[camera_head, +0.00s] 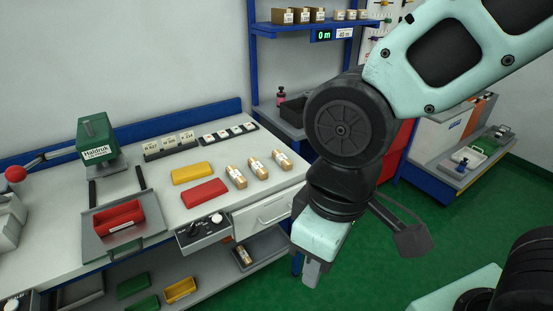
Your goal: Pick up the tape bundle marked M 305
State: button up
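Three tan bundles with white labels lie in a row on the grey worktop: a left one (236,177), a middle one (258,169) and a right one (282,160). Another tan, labelled bundle (243,255) lies in a dark holder on the lower shelf. The label print is too small to read, so I cannot tell which is M 305. My gripper (311,272) points down in front of the bench's right end, apart from all the bundles. Its fingers are seen from the side and their gap is hidden. Nothing shows held in it.
Card stands (168,144) line the back. A drawer (264,214) is below the worktop. Green floor lies right.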

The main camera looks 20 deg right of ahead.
aim_at(257, 167)
jog(key=i+j+z, duration=0.1)
jog(key=i+z, duration=0.3)
jog(key=i+j+z, duration=0.2)
jog(key=z, duration=0.15)
jog(key=i+j+z, duration=0.4)
